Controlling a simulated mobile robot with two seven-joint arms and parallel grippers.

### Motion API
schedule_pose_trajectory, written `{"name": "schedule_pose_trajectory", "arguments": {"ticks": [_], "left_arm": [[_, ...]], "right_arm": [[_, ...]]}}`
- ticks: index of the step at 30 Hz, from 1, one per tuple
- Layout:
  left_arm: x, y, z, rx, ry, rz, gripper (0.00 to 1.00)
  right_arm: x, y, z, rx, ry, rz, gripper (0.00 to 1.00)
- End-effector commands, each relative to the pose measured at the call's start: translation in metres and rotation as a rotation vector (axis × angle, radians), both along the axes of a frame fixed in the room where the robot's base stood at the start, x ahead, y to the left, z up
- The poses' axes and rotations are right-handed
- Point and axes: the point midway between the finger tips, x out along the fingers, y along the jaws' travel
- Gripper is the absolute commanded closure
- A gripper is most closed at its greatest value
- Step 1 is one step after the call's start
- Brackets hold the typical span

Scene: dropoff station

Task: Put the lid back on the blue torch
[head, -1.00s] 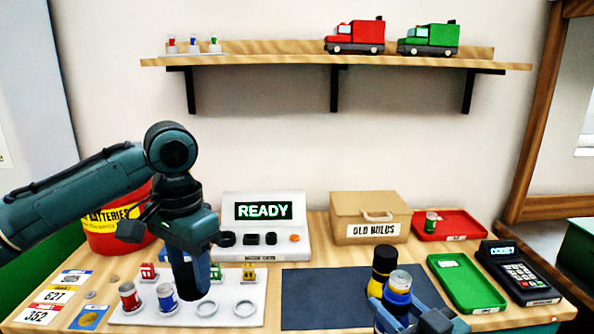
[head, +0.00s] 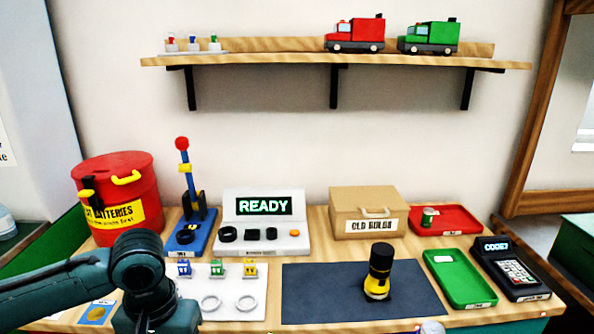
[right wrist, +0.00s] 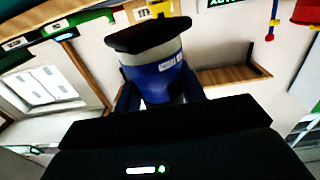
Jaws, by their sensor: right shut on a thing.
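In the right wrist view my right gripper (right wrist: 160,93) is shut on the blue torch (right wrist: 158,80), a blue and grey cylinder with a wide black end. In the head view only a small pale top (head: 432,327), apparently of the torch, shows at the bottom edge. My left arm comes in at the lower left, and its hand (head: 155,318) is cut off by the bottom edge. Its fingertips are out of frame. I cannot make out the blue torch's lid in either view.
A yellow and black torch (head: 378,280) stands upright on the dark mat (head: 320,300). My left arm partly hides the white tray (head: 258,308). A green tray (head: 449,264), red tray (head: 462,217) and card terminal (head: 510,270) fill the right. The mat's left part is clear.

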Motion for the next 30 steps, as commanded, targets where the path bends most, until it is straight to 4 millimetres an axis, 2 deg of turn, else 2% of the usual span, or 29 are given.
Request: {"name": "schedule_pose_trajectory", "arguments": {"ticks": [9,14,30], "left_arm": [[0.0,0.0,0.0,0.0,0.0,-0.001,0.78],[0.0,0.0,0.0,0.0,0.0,-0.002,0.78],[0.0,0.0,0.0,0.0,0.0,-0.002,0.78]], "right_arm": [[0.001,0.001,0.002,-0.001,-0.005,0.007,1.0],[0.004,0.014,0.003,-0.003,-0.007,0.07,1.0],[0.022,0.118,0.01,-0.006,-0.006,0.58,1.0]]}}
